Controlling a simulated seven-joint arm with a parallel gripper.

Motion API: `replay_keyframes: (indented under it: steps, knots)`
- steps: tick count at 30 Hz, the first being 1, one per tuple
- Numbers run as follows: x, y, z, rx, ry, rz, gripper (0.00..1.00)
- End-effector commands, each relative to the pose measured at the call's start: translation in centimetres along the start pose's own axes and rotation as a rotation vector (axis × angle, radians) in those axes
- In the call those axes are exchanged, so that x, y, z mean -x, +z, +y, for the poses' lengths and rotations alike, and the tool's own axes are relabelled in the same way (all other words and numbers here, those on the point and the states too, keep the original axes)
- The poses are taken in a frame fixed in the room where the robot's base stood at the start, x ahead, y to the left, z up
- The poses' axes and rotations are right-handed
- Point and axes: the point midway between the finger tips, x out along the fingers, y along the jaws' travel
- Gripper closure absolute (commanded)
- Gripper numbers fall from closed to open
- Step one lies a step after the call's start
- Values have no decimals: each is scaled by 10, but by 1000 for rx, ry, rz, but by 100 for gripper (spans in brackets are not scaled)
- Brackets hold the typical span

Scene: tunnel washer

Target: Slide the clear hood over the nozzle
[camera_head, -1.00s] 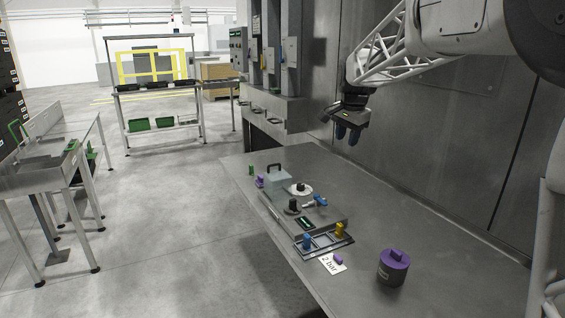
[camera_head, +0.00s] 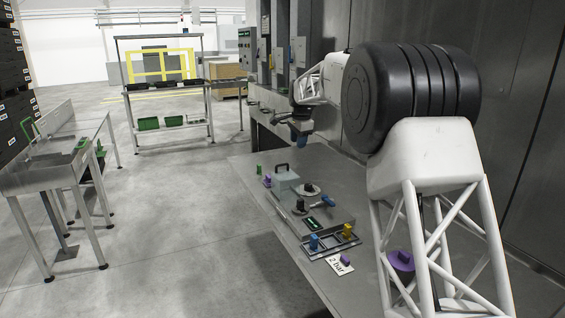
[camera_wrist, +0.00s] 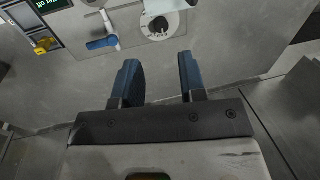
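The clear hood (camera_head: 285,183), a see-through box with a black handle on top, stands at the far left end of the bench unit in the head view. Beside it is a pale disc (camera_head: 309,190) with a dark fitting on it; the disc also shows in the wrist view (camera_wrist: 161,20). I cannot tell for sure which fitting is the nozzle. My gripper (camera_head: 299,140) is above the back of the bench, apart from the hood. In the wrist view its two blue fingers (camera_wrist: 160,70) are spread with nothing between them. The hood cannot be made out clearly in the wrist view.
A blue-handled valve (camera_head: 322,201), a black knob (camera_head: 300,205) and a small green display (camera_head: 313,223) are on the unit. A tray (camera_head: 332,244) in front holds blue and yellow pieces. A purple-topped cylinder (camera_head: 401,261) is partly hidden behind my arm. A wall rises behind the bench.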

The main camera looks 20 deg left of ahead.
Motion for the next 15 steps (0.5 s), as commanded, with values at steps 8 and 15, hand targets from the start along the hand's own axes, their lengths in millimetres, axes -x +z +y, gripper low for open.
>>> replay_keyframes:
  steps: [8,15]
  knots:
    - [-37,21,-46,-46,0,-11,62]
    - [-46,27,-56,-61,0,-13,62]
